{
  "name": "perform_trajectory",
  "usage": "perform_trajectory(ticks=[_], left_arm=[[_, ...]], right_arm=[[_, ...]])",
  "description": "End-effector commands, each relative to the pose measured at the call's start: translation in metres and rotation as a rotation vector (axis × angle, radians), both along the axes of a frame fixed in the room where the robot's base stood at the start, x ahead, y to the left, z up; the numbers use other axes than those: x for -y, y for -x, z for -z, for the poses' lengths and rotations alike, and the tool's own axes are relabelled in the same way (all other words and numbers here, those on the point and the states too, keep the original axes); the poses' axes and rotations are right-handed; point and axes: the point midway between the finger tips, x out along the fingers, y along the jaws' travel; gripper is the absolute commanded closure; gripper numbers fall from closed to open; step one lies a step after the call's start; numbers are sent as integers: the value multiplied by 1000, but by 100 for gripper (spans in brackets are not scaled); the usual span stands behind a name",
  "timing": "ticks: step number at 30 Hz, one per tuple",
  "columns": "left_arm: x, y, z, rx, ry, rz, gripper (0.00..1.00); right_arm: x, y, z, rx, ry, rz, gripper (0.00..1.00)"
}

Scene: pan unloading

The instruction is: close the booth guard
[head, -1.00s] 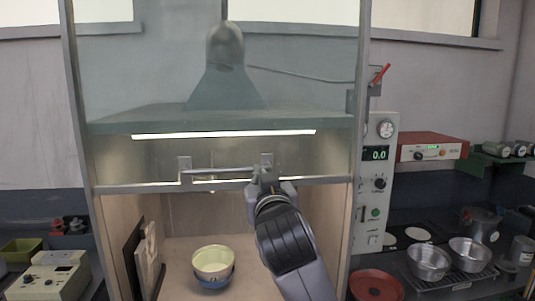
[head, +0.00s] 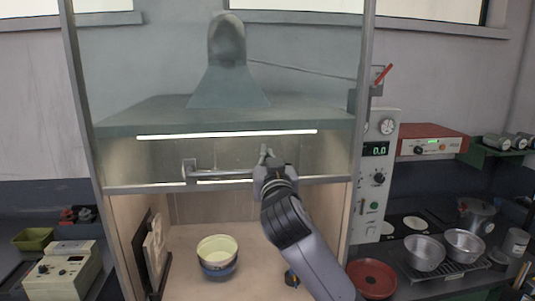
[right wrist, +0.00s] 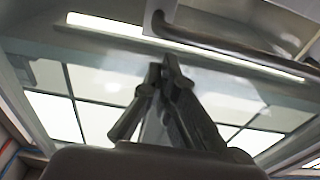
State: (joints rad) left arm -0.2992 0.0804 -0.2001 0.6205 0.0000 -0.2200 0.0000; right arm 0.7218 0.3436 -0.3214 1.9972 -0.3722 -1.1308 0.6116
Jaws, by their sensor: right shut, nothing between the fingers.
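The booth guard (head: 128,160) is a clear pane in a grey frame, raised, with its lower rail (head: 140,189) across the booth at mid height. A horizontal bar handle (head: 220,175) is fixed just above that rail. My right gripper (head: 265,153) is shut and empty at the handle's right end, its fingertips above the bar. The gripper hides the handle's right end. In the right wrist view the shut fingertips (right wrist: 165,66) point up, and the handle (right wrist: 225,50) passes beyond them without visible grip. My left gripper is not in view.
Below the guard the booth is open. A cream bowl in a blue one (head: 217,253) stands on its floor. A framed panel (head: 154,250) leans at its left. A control column (head: 374,180), red pan (head: 372,278) and metal pots (head: 424,253) are to the right.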

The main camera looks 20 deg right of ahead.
Motion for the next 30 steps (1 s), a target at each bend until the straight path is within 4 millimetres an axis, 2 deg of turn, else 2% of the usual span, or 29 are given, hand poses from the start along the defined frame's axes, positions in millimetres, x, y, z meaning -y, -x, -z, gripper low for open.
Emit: perform_trajectory(ticks=[6,20,25,30], left_arm=[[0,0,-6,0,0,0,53],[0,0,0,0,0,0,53],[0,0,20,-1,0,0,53],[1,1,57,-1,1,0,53]], right_arm=[[-1,3,11,0,1,-1,100],[-1,3,18,0,0,-1,100],[2,3,44,-2,-2,0,100],[8,3,91,-6,-3,0,100]])
